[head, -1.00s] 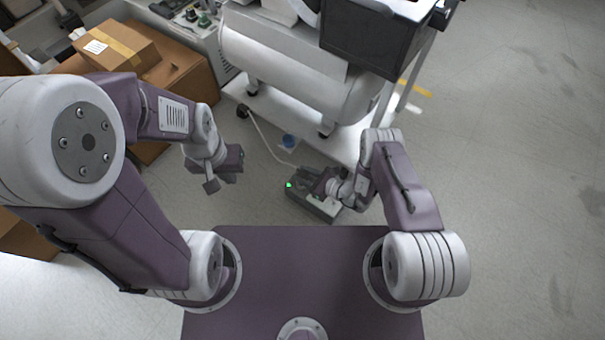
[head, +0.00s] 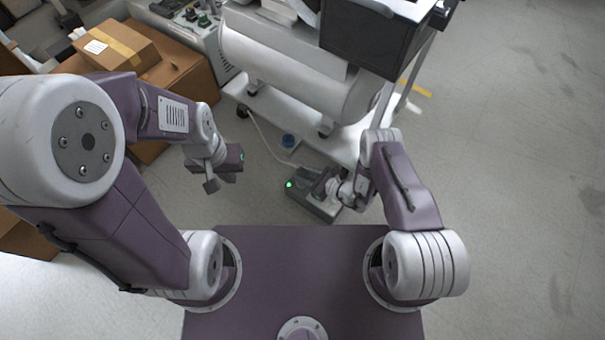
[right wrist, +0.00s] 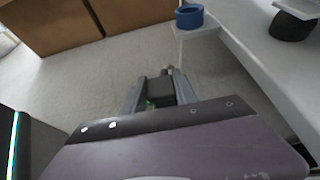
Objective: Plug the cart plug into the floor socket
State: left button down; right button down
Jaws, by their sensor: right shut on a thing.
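In the right wrist view, my right gripper (right wrist: 160,93) is shut on a dark block, the cart plug (right wrist: 159,88). A pale cable (head: 266,140) runs from the cart (head: 290,75) towards this gripper. Whether the plug is seated in the socket is hidden. My left gripper (head: 221,183) hangs empty, left of the socket, its fingers apart.
Cardboard boxes (head: 180,75) stand at the back left. The cart's white base and casters lie just behind the socket. The floor to the right is clear.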

aim_at(307, 177)
jog(key=shift+f+b, duration=0.45)
jog(key=shift+f, duration=0.15)
dwell(0.5)
jog(key=c, duration=1.3)
grip_release()
jog(key=shift+o, duration=0.2)
jog(key=p+v, duration=0.2)
jog(key=v, duration=0.1)
jog(key=shift+w+r, duration=0.1)
jog(key=shift+r, duration=0.05)
jog(key=shift+p+v, duration=1)
jog(key=shift+v, duration=0.5)
jog(key=p+v, duration=0.2)
jog(key=v, duration=0.2)
jog(key=shift+s+d+r, duration=0.15)
jog(key=shift+s+d, duration=0.2)
jog(key=shift+d, duration=0.05)
